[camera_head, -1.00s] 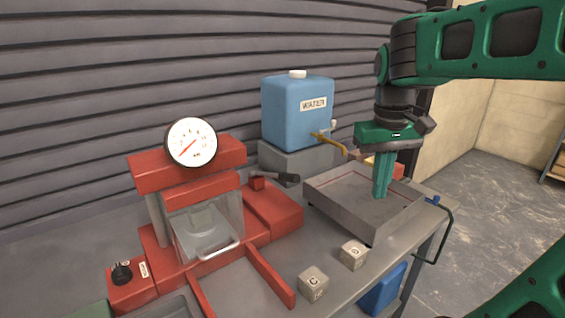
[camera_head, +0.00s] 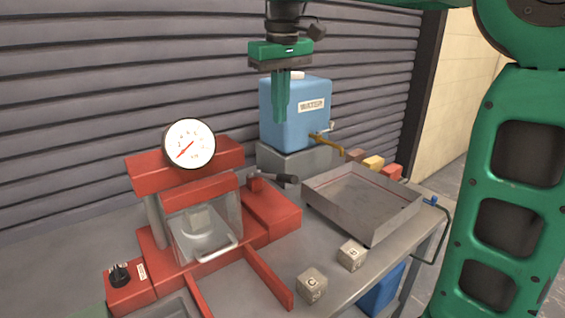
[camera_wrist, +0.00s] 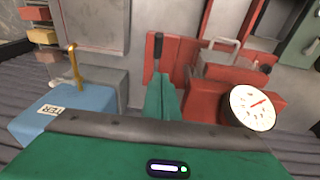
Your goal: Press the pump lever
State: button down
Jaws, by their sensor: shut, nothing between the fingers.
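The pump lever (camera_head: 285,179) is a short dark handle on the red pump block (camera_head: 272,208), at the right of the red press. In the wrist view the lever (camera_wrist: 157,50) shows as a dark handle just beyond the fingertips. My gripper (camera_head: 280,118) points down, shut and empty, above the lever and in front of the blue water container in the head view. It also shows in the wrist view (camera_wrist: 161,82). The fingers look apart from the lever, with a gap below them in the head view.
The red press (camera_head: 188,180) carries a round gauge (camera_head: 189,143) and a clear guard with a cube inside. A blue water container (camera_head: 292,112) with a brass tap stands behind. A grey tray (camera_head: 362,203) and two marked cubes (camera_head: 312,285) are to the right and front.

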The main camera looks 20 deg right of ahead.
send_over(283, 176)
notch_tip(283, 176, down, 12)
jog(key=shift+f, duration=0.1)
jog(key=shift+s+d+f, duration=0.15)
jog(key=shift+s+f, duration=0.05)
jog(key=shift+f, duration=0.45)
jog(key=shift+s+f, duration=0.1)
dwell(0.3)
